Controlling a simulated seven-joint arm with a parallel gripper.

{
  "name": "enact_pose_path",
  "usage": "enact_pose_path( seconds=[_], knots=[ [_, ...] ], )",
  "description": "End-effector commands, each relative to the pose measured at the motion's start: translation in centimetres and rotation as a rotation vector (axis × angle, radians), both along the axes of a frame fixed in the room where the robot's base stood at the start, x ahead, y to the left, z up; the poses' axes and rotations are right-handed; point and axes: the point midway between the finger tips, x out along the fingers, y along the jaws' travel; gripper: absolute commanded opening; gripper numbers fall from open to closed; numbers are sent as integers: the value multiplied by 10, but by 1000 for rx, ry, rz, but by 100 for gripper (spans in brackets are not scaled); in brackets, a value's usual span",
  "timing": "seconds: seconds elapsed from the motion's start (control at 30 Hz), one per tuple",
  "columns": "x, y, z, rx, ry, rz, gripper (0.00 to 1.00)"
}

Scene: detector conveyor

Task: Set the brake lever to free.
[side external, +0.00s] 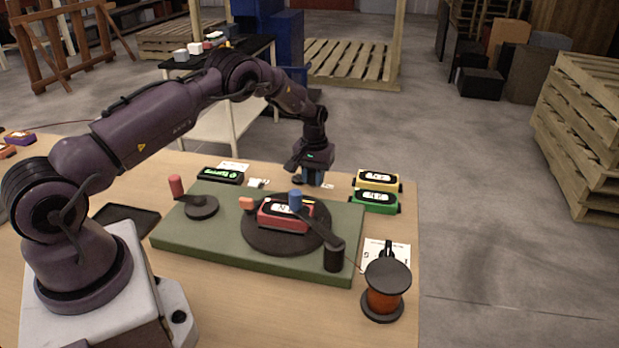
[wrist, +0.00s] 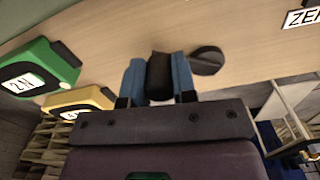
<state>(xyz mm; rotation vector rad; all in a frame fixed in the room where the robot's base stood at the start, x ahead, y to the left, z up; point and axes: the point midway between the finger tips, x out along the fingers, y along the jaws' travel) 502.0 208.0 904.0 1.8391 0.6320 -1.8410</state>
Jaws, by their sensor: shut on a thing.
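My gripper (side external: 312,180) hangs just behind the back edge of the green board (side external: 175,240). In the wrist view its two blue fingers (wrist: 158,80) are shut on a black handle (wrist: 160,72). A dark round disc (wrist: 207,62) lies to its right. The handle is probably the brake lever, but I cannot read a label that confirms this. The fingers hide it in the side view.
Yellow (side external: 379,180) and green (side external: 374,202) boxes stand right. A spool (side external: 386,295) stands front right. A display unit (side external: 220,176) lies back left.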

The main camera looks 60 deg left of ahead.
Motion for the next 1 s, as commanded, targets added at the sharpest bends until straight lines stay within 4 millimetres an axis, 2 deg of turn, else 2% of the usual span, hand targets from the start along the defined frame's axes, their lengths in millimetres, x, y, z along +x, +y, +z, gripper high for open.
enact_pose_path(
  seconds=[0.33,0.9,0.93,1.0],
  knots=[
    [9,3,1,1,-3,153,2],
    [11,4,2,1,-6,185,2],
    [11,4,2,1,-6,184,30],
    [11,4,2,1,-6,184,46]
  ],
)
